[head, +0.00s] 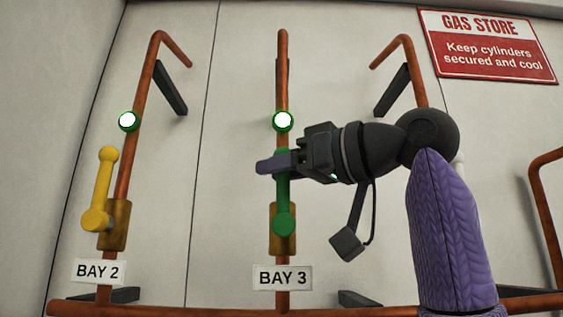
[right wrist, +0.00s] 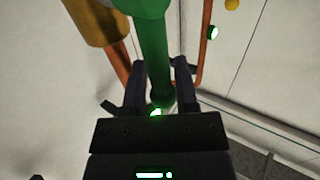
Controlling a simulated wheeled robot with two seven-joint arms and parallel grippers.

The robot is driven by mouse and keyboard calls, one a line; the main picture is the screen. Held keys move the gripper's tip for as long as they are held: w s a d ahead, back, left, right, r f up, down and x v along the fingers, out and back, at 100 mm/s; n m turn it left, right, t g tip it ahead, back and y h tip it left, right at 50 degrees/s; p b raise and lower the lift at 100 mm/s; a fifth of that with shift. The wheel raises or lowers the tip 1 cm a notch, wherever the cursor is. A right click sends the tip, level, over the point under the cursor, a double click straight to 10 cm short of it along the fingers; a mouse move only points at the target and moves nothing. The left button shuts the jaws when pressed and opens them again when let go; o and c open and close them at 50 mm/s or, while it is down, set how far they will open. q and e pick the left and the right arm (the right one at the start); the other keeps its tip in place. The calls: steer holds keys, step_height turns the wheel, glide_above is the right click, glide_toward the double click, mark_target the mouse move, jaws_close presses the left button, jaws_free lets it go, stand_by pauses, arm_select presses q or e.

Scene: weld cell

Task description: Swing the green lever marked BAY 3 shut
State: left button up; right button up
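The green BAY 3 lever (head: 283,195) stands upright along its vertical copper pipe, its round hub (head: 284,224) at the bottom on a brass valve body (head: 272,240). The BAY 3 label (head: 283,278) is below it. My right gripper (head: 276,165) reaches in from the right and is at the lever's upper end. In the right wrist view the green lever (right wrist: 153,50) runs between the two fingers (right wrist: 160,82), which appear to touch it on both sides. The gripper hides part of the lever's top. My left gripper is not in view.
A yellow lever (head: 103,185) marked BAY 2 (head: 98,271) stands to the left. Lit green-rimmed lamps (head: 129,121) (head: 282,121) sit above both levers. A horizontal copper pipe (head: 200,311) runs along the bottom. A red GAS STORE sign (head: 487,46) is at upper right.

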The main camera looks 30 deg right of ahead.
steer(key=shift+a, duration=0.15)
steer(key=shift+s, duration=0.2)
steer(key=shift+d, duration=0.3)
steer(key=c, duration=0.5)
steer(key=shift+a+r, duration=0.1)
steer(key=shift+s+r, duration=0.1)
stand_by(0.5)
